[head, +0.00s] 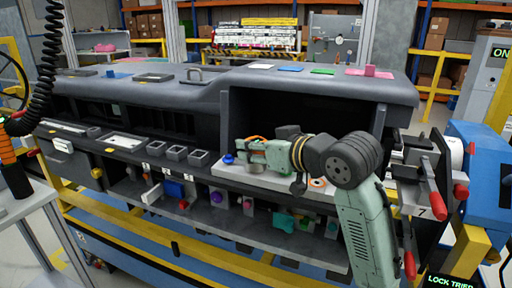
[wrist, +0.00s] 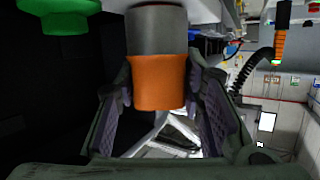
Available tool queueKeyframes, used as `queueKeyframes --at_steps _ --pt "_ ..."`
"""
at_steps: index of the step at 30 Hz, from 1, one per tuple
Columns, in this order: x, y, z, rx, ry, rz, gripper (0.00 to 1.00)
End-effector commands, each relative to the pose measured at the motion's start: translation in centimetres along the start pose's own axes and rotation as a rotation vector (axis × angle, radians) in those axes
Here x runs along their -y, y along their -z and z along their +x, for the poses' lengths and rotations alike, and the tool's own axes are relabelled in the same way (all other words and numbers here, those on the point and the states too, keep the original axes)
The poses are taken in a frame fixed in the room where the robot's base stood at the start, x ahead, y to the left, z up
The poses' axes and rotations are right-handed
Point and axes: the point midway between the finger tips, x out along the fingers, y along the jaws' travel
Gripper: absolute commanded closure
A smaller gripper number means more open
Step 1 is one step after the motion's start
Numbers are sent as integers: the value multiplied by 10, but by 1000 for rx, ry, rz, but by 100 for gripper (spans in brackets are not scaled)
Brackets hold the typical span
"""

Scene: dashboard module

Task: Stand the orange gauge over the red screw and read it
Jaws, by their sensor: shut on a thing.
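My gripper (wrist: 157,88) is shut on the orange gauge (wrist: 159,82), a cylinder with an orange band and a dark grey end. The fingers press on both sides of the orange part. In the head view my gripper (head: 250,152) is at the front of the dark opening in the dashboard, just above a pale ledge. The gauge is mostly hidden there; only a little orange shows by the fingers. I cannot make out the red screw for certain. A small round piece with a red-orange ring (head: 317,183) sits on the ledge, right of the gripper, partly beside my arm.
A blue knob (head: 228,158) stands on the ledge (head: 232,171) close to the fingertips. A green round part (wrist: 56,20) shows near the gauge in the wrist view. The dashboard's overhanging top (head: 300,83) limits room above. Red-handled clamps (head: 437,204) stand at the right.

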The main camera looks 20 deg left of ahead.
Motion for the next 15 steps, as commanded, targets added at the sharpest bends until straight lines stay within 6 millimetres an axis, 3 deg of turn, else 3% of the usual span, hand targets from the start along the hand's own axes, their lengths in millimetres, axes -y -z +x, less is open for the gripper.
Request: queueKeyframes --at_steps 15 --pt "0 -4 1 -1 0 0 95"
